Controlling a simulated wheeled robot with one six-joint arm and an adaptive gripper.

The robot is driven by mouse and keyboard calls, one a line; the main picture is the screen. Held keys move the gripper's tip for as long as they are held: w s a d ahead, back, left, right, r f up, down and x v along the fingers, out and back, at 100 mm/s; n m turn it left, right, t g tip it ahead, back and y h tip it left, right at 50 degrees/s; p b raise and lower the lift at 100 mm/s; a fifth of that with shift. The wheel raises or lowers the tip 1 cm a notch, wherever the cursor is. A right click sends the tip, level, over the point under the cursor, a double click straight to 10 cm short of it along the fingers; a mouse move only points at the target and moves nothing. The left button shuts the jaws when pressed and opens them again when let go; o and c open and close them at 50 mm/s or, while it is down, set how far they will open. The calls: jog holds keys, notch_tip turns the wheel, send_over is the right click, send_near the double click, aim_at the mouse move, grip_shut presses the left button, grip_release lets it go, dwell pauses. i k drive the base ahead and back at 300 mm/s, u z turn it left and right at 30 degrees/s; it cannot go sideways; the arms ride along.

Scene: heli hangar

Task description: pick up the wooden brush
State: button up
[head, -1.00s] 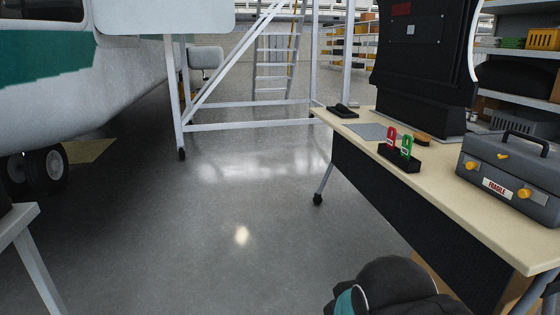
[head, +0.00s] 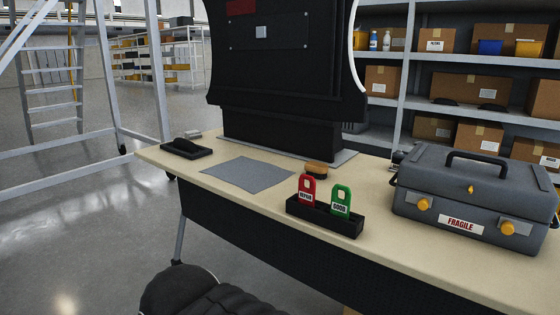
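The wooden brush (head: 316,168) is small, with a tan-brown wooden back and a dark underside. It lies on the light-topped table (head: 240,212), behind the black tag holder (head: 325,214) with its red tag (head: 307,190) and green tag (head: 341,199). The red tag's top stands close in front of the brush and may cover a little of it. My gripper's fingers are not in view.
A grey toolbox (head: 470,195) marked FRAGILE stands to the right of the tag holder. A large black machine (head: 285,60) stands behind the brush. A grey mat (head: 248,174) and a black tray (head: 186,149) lie to the left. Shelves with boxes (head: 455,85) stand behind.

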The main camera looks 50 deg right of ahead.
aim_at(320, 170)
jog(key=i, duration=2.15)
jog(key=z, duration=2.9)
